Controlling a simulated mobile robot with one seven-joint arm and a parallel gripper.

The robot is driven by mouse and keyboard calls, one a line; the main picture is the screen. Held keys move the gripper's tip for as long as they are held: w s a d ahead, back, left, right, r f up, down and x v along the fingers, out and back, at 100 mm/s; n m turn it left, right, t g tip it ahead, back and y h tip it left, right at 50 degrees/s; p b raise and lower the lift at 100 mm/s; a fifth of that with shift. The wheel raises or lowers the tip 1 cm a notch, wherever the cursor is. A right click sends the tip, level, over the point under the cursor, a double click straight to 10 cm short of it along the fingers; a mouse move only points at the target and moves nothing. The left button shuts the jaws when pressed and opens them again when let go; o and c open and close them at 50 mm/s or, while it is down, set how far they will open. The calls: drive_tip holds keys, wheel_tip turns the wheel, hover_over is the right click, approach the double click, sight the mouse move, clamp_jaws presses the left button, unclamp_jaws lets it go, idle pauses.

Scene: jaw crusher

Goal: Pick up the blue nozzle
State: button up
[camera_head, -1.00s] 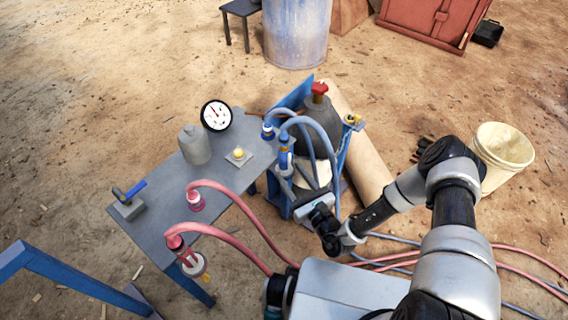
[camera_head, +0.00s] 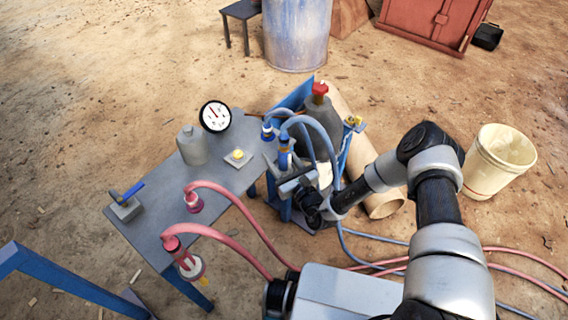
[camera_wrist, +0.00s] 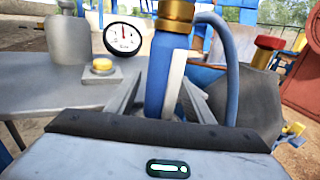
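The blue nozzle (camera_head: 284,152), with a blue hose looping from its top, stands upright at the blue rack beside the table. A second blue-hosed nozzle (camera_head: 268,132) is just behind it to the left. My gripper (camera_head: 279,169) is right at the nearer nozzle, low on its body. In the wrist view the nozzle's blue body (camera_wrist: 158,75) and brass collar (camera_wrist: 174,14) rise between the two grey fingers of my gripper (camera_wrist: 163,92). The fingers are spread, with visible gaps to the nozzle. Its lower end is hidden by my gripper's body.
The grey table (camera_head: 160,215) holds a dial gauge (camera_head: 215,116), a grey bottle (camera_head: 193,146), a yellow button (camera_head: 238,155) and two pink-hosed nozzles. Blue hoses arch close to my gripper. A cream bucket (camera_head: 497,163) is at right.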

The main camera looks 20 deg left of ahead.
clamp_jaws()
drive_tip(key=shift+r, duration=0.1)
wheel_tip(320, 180, up, 32)
drive_tip(key=p, duration=1.8)
drive_tip(key=shift+f, duration=0.2)
